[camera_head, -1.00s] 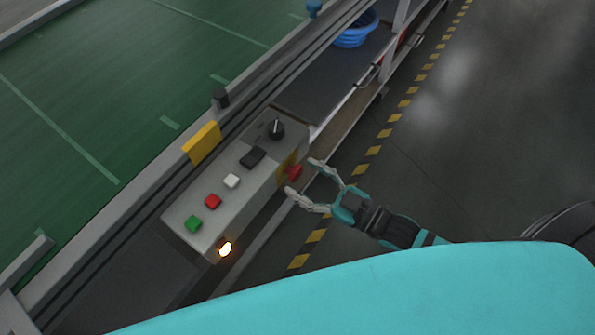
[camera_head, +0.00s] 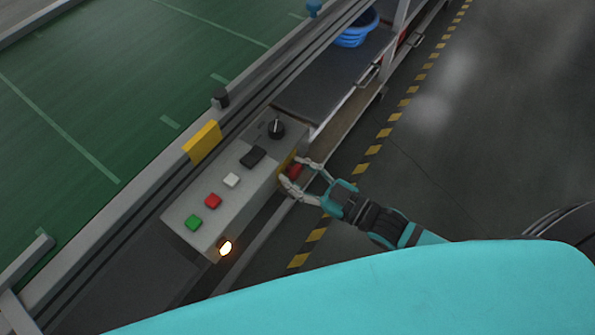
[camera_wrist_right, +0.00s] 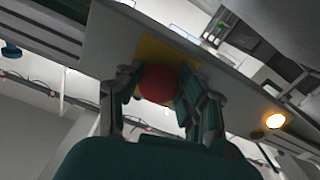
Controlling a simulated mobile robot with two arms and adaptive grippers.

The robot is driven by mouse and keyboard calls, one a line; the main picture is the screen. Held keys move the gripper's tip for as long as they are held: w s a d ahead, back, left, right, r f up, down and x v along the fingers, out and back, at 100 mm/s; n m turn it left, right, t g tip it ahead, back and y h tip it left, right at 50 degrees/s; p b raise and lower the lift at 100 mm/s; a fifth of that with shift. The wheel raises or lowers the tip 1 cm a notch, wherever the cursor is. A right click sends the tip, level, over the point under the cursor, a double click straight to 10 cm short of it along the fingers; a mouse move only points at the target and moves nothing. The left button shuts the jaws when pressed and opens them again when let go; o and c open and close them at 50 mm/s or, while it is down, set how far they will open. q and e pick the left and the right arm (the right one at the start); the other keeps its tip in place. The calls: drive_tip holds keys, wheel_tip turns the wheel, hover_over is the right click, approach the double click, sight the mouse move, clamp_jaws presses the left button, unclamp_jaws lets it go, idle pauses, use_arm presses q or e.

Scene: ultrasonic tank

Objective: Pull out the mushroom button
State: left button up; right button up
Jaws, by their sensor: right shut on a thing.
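The red mushroom button (camera_head: 295,171) sits on a yellow plate (camera_head: 285,166) on the side of the grey control box (camera_head: 215,218). My right gripper (camera_head: 298,175) is shut on the button, with one finger on each side of it. In the right wrist view the button (camera_wrist_right: 158,84) shows as a red dome between the two fingers (camera_wrist_right: 154,88), in front of the yellow plate (camera_wrist_right: 160,48). The button's stem is hidden behind its head. My left gripper is not in view.
The box top carries a green button (camera_head: 193,223), a red button (camera_head: 212,201), a white button (camera_head: 232,181), a black switch (camera_head: 253,157) and a black knob (camera_head: 276,129). A lit lamp (camera_head: 225,248) is on its side. A green conveyor (camera_head: 110,90) lies behind. Open floor is at right.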

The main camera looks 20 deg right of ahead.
clamp_jaws()
drive_tip(key=shift+s+d+r+p, duration=0.1)
drive_tip(key=shift+s+d+p, duration=0.3)
drive_tip(key=shift+p, duration=0.3)
drive_tip(key=shift+a, duration=0.1)
drive_tip(key=o, duration=1.3)
unclamp_jaws()
drive_tip(key=shift+s, duration=0.15)
drive_tip(key=v, duration=1.2)
